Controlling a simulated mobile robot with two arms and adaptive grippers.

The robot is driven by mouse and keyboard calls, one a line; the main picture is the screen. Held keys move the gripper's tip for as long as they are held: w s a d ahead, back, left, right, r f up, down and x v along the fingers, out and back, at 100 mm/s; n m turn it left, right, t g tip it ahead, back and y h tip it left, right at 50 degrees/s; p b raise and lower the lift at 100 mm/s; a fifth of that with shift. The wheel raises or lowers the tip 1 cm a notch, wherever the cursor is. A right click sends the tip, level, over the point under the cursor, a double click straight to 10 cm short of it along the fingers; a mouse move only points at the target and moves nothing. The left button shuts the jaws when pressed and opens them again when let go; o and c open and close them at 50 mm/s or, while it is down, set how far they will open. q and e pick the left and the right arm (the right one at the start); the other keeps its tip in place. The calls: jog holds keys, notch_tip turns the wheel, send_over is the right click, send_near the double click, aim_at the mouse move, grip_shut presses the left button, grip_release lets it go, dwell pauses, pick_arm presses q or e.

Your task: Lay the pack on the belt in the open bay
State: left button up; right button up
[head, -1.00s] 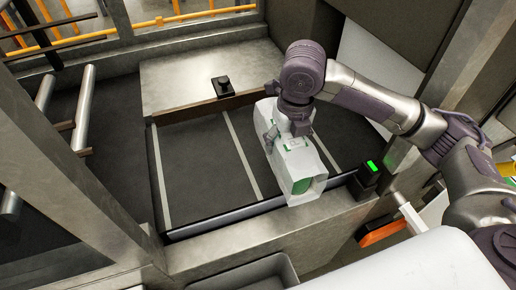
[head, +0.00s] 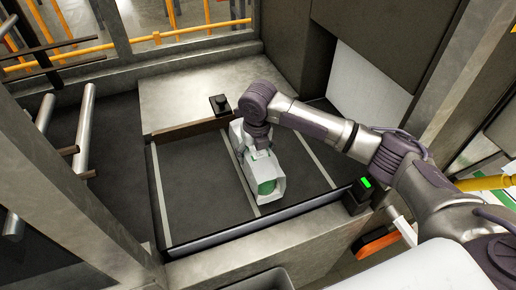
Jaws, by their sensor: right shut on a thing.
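The pack (head: 265,179) is a white wrapped block with a green patch on its near end. It is at the middle of the dark belt (head: 200,190), between two pale cross lines, partly covering one of them. My right gripper (head: 257,150) is shut on the pack at its far part, coming from above. I cannot tell whether the pack's underside touches the belt. The bay (head: 308,171) is open from above, framed by metal ledges. My left gripper is not in view.
A black sensor block with a green light (head: 363,187) stands at the belt's right front corner. A small black block (head: 219,104) sits on the rear metal plate (head: 190,90). A brown strip (head: 185,131) edges the belt's back. Metal rollers (head: 84,125) lie at left.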

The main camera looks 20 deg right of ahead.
jog(key=shift+f+p, duration=0.35)
jog(key=shift+f, duration=0.9)
jog(key=o, duration=1.8)
jog(key=shift+s+f, duration=0.1)
jog(key=shift+f, duration=0.1)
jog(key=shift+r, duration=0.1)
jog(key=r, duration=0.4)
jog(key=s+r+b, duration=0.1)
jog(key=r, duration=0.3)
jog(key=r+b, duration=0.1)
jog(key=r, duration=0.3)
jog(key=shift+s, duration=0.2)
jog(key=shift+s+f, duration=0.1)
